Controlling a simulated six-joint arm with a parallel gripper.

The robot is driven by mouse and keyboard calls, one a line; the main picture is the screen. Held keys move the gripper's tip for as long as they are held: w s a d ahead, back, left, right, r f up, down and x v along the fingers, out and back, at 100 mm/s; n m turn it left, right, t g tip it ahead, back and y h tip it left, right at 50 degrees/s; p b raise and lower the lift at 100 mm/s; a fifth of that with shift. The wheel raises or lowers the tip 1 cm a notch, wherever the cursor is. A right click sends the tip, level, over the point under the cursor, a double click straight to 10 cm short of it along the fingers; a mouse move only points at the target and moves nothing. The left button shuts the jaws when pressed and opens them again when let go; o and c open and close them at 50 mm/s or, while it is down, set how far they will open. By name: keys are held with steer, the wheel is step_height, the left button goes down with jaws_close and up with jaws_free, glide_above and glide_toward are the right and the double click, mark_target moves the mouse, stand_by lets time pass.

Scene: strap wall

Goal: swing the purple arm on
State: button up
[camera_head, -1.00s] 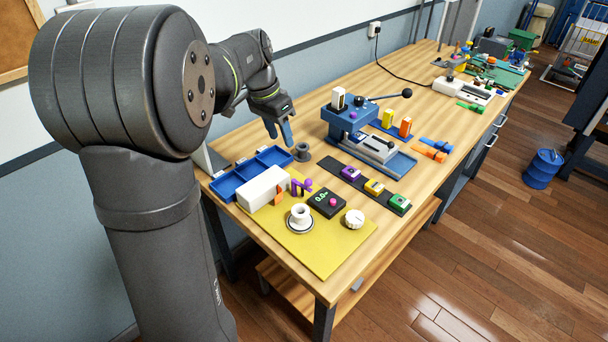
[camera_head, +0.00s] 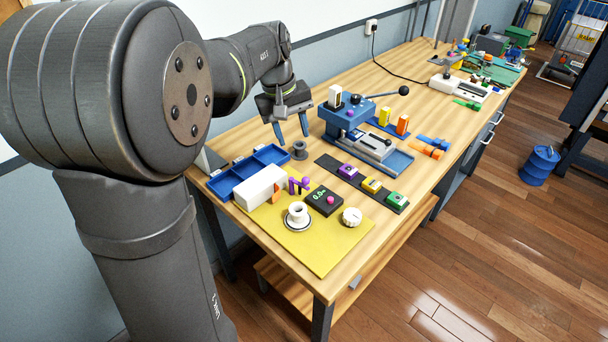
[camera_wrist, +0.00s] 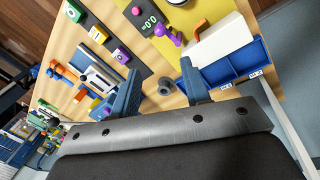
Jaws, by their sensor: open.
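My gripper (camera_head: 291,130) hangs over the bench behind the grey spool, away from the purple arm. Its two blue fingers are apart, with nothing held; they also show in the wrist view (camera_wrist: 160,76).
A grey spool (camera_head: 299,151) stands below my gripper. A blue tray (camera_head: 235,178) lies behind the white box. A blue press (camera_head: 345,117) stands to the right.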

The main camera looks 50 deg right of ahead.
mark_target(305, 178)
steer(key=d+f, duration=0.1)
steer(key=f, duration=0.4)
steer(key=s+f, duration=0.1)
steer(key=f, duration=0.4)
steer(key=d+f, duration=0.1)
steer(key=f, duration=0.3)
steer(key=shift+s+d+f, duration=0.15)
steer(key=shift+d+f, duration=0.15)
steer(key=shift+f, duration=0.1)
steer(key=shift+c, duration=0.4)
jaws_close()
steer(key=shift+a+m+g, duration=0.15)
steer(key=shift+a+m, duration=0.2)
steer(key=shift+m, duration=0.55)
steer(key=shift+a+m+g, duration=0.15)
steer(key=shift+a+m, duration=0.2)
steer(key=shift+m, duration=0.55)
steer(key=shift+o, duration=0.4)
jaws_free()
steer(key=shift+r, duration=0.1)
